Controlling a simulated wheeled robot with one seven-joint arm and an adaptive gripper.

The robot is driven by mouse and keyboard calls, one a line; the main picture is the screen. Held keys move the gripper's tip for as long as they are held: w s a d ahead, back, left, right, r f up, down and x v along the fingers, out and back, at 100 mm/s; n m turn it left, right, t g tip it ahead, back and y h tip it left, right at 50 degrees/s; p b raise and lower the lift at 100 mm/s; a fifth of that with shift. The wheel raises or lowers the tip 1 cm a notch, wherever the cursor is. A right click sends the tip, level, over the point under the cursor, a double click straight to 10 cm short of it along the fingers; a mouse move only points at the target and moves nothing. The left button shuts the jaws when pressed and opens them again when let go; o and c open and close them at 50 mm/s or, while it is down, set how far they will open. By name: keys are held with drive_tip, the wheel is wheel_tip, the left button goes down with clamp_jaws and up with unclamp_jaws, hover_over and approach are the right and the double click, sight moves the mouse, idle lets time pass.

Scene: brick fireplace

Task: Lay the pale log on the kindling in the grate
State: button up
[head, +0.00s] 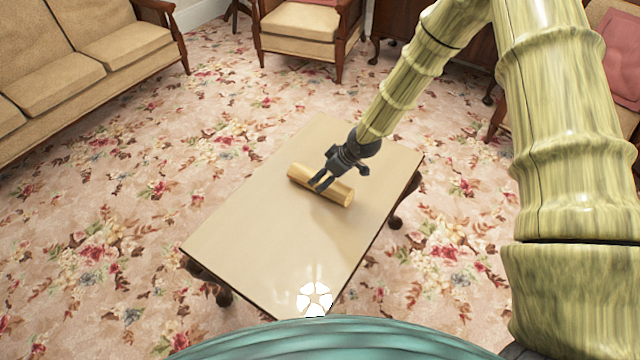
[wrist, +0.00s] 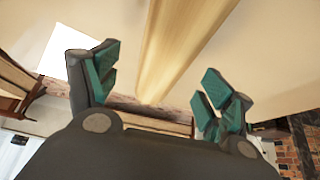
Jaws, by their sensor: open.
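The pale log (head: 341,190) lies on its side on a low beige-topped table (head: 255,215), slanting from upper left to lower right in the head view. My gripper (head: 319,184) is at the log from above, with its dark fingers over the log's middle. In the wrist view my gripper (wrist: 158,92) is open, with teal pads set apart. The log (wrist: 180,40) runs lengthwise through the gap between them there, and I cannot tell whether a pad touches it. The grate and the kindling are not in the head view.
A beige sofa (head: 95,50) stands at the upper left and an armchair (head: 305,30) at the top. Floral carpet (head: 130,230) lies open left of the table. Brickwork (wrist: 288,152) shows at the wrist view's lower right. A white patterned shape (head: 315,299) is by the table's near edge.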

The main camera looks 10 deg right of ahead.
sight(323, 179)
drive_tip(key=x, duration=0.5)
drive_tip(key=shift+s+d+f, duration=0.1)
drive_tip(key=shift+s+f, duration=0.05)
drive_tip(key=shift+s, duration=0.2)
drive_tip(key=c, duration=1.5)
drive_tip(key=shift+r, duration=0.55)
drive_tip(key=r, duration=0.1)
drive_tip(key=s+r, duration=0.1)
drive_tip(key=shift+r, duration=0.3)
drive_tip(key=s, duration=0.5)
drive_tip(key=s+d+r, duration=0.1)
drive_tip(key=s, duration=0.3)
drive_tip(key=s+d, duration=0.1)
drive_tip(key=s, duration=0.4)
drive_tip(key=shift+s+d+r, duration=0.25)
drive_tip(key=shift+s, duration=0.1)
